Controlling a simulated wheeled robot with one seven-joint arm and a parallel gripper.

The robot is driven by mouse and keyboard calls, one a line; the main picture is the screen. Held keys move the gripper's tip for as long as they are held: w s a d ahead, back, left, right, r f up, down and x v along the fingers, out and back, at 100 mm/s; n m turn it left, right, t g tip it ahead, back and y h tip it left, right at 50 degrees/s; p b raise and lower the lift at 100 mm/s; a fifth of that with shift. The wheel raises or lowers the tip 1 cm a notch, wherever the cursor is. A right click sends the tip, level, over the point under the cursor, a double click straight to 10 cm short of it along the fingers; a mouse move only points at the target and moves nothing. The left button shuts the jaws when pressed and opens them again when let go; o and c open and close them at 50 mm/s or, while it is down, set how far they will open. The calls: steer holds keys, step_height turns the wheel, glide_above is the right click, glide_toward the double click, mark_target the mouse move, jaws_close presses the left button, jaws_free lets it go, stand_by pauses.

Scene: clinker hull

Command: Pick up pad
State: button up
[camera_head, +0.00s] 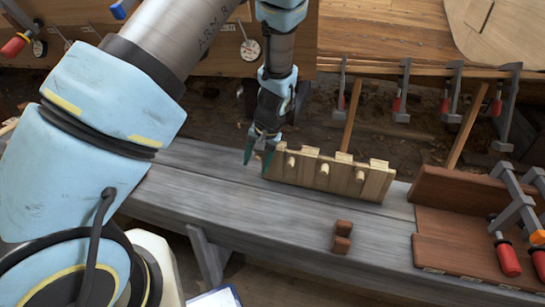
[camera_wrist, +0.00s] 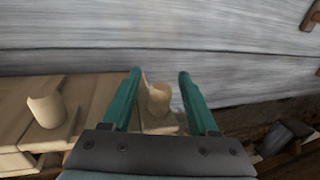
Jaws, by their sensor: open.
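My gripper (camera_head: 257,158) points down at the left end of a pale wooden rack (camera_head: 333,180) on the grey bench. Its teal fingers are apart; in the wrist view the gripper (camera_wrist: 160,74) has a pale rounded peg (camera_wrist: 158,99) between its fingers, with no clear grip on it. A second peg (camera_wrist: 46,110) stands to the left. In the head view, several pegs, including a middle peg (camera_head: 323,171), stick out from the rack's front. A small brown notched wooden piece (camera_head: 342,238) lies on the bench at lower right. I cannot tell for sure which piece is the pad.
A brown wooden stand (camera_head: 455,255) with red-handled clamps (camera_head: 507,258) is at the right. Behind, more clamps (camera_head: 401,95) hang along a plank edge. Two thin sticks rise behind the rack.

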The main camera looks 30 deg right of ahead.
steer(key=shift+f, duration=0.3)
steer(key=shift+c, duration=0.3)
jaws_close()
